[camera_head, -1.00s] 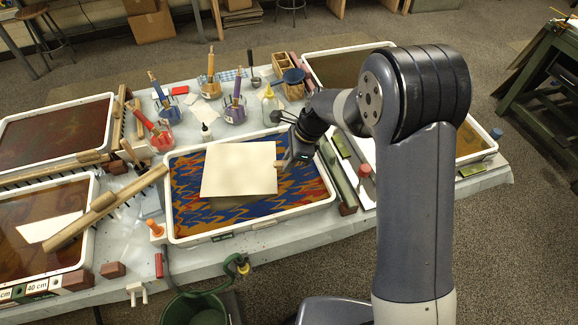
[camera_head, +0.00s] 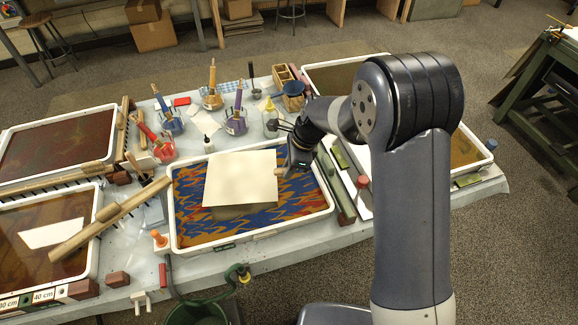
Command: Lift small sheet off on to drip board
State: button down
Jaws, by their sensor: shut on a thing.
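A small cream sheet (camera_head: 240,179) is in the head view, above the middle tray (camera_head: 252,233). The tray holds blue, red and yellow zigzag marbling. The sheet's front edge stands clear of the surface, with a dark shadow below it. My gripper (camera_head: 284,172) is shut on the sheet's right edge; the fingertips are small and partly hidden by my wrist. A pale board (camera_head: 365,201) lies right of the tray, mostly hidden behind my arm; I cannot tell if it is the drip board.
Other trays stand at the left (camera_head: 92,235), back left (camera_head: 58,115) and behind my arm. Jars with tools (camera_head: 235,122) stand behind the middle tray. A wooden bar (camera_head: 108,218) lies across the left tray's corner. A green bucket (camera_head: 200,313) is at the front.

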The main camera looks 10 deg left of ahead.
jog(key=shift+r+h+p, duration=0.3)
jog(key=shift+r+p, duration=0.9)
jog(key=shift+p, duration=0.2)
notch_tip(320, 180, up, 7)
jog(key=p, duration=0.5)
dwell(0.5)
jog(key=shift+f, duration=0.1)
dwell(0.9)
